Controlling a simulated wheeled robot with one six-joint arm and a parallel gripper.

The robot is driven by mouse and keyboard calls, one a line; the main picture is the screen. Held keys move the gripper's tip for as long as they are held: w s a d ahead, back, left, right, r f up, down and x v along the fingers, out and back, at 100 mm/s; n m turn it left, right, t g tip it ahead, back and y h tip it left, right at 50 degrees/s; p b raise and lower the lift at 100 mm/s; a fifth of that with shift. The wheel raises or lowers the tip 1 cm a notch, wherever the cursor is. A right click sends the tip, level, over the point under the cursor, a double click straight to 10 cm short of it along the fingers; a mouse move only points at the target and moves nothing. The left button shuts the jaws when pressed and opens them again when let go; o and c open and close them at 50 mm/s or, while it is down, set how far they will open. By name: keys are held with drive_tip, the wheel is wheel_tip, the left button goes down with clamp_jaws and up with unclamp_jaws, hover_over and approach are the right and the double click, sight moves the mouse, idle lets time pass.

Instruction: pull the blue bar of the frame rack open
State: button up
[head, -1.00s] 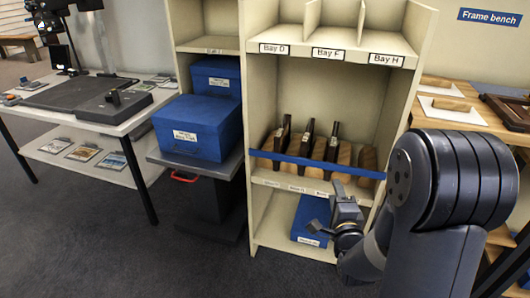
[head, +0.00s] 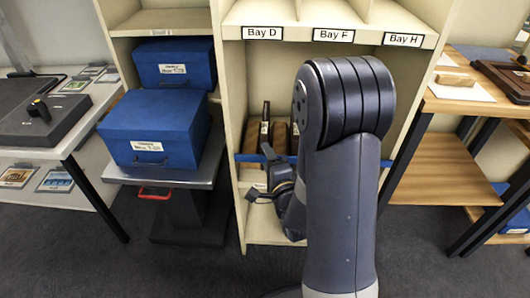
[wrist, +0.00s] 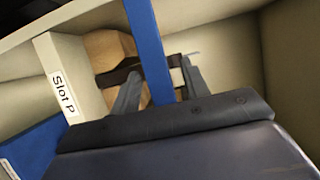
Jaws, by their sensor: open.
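The blue bar (head: 247,157) runs level across the front of the frame rack's middle shelf, below the bay labels. In the wrist view the blue bar (wrist: 150,45) passes between the two fingers of my gripper (wrist: 160,70), one finger on each side. The jaws are open, with a gap visible beside the bar. In the head view my gripper (head: 259,172) is at bar height, at the left part of the rack. Brown frames (head: 279,138) stand behind the bar.
Two blue boxes, the lower one (head: 152,130) on a grey stand (head: 190,172), are left of the rack. A white table (head: 75,130) stands far left. A wooden bench (head: 470,98) is at the right. Carpet in front is clear.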

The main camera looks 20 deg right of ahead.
drive_tip(key=shift+c, duration=0.5)
clamp_jaws()
